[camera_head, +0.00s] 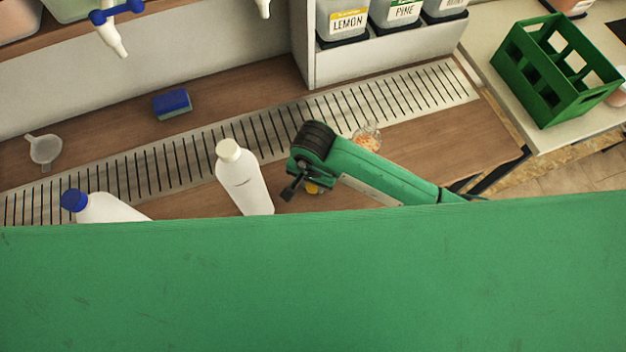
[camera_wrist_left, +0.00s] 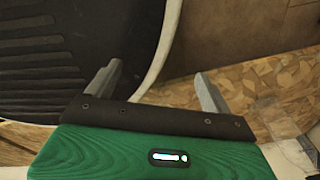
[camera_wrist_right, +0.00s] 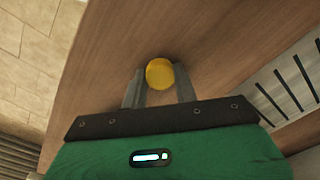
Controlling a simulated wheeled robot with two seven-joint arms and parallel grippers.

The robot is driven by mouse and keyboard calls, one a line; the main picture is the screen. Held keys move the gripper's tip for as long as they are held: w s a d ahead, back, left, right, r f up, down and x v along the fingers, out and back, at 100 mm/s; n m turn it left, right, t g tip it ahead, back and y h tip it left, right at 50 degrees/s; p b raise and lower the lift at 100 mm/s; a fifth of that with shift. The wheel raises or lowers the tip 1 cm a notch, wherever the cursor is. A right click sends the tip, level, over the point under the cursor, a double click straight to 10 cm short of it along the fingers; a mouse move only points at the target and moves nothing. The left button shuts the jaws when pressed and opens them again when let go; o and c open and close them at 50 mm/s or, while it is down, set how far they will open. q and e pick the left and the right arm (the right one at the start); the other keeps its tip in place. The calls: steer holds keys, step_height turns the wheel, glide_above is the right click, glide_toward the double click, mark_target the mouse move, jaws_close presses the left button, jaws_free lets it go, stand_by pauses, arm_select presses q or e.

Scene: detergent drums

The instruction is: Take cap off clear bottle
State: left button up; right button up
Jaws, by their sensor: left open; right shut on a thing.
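My right gripper (camera_head: 300,188) is low over the wooden counter, right of the white bottle. In the right wrist view its fingers (camera_wrist_right: 160,88) are closed on a round yellow cap (camera_wrist_right: 160,73). I cannot make out a clear bottle under the cap. A small clear vessel with orange bits (camera_head: 368,137) stands behind my right arm, partly hidden by it. My left gripper (camera_wrist_left: 160,88) is open and empty in the left wrist view; the head view does not show it.
A white bottle with a cream cap (camera_head: 245,182) and one with a blue cap (camera_head: 105,208) stand near the front. A slotted drain strip (camera_head: 265,132), blue sponge (camera_head: 172,103) and funnel (camera_head: 44,149) lie behind. A green crate (camera_head: 545,85) is at the right. Green hides the foreground.

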mark_target(313, 186)
steer(key=shift+f, duration=0.15)
arm_select(q)
steer(key=shift+w, duration=0.4)
arm_select(e)
steer(key=o, duration=1.1)
arm_select(q)
steer(key=shift+r, duration=0.1)
arm_select(e)
steer(key=shift+r, duration=0.35)
arm_select(q)
steer(key=shift+w+d+f+b, duration=0.1)
steer(key=shift+w+f+b, duration=0.05)
steer(key=shift+w+b, duration=0.3)
steer(key=shift+w+d+f+b, duration=0.1)
steer(key=shift+w+f+b, duration=0.05)
steer(key=shift+w+b, duration=0.3)
arm_select(e)
step_height(313, 186, up, 12)
steer(key=shift+f, duration=0.2)
arm_select(q)
steer(key=shift+a, duration=0.25)
arm_select(e)
steer(key=shift+s, duration=0.15)
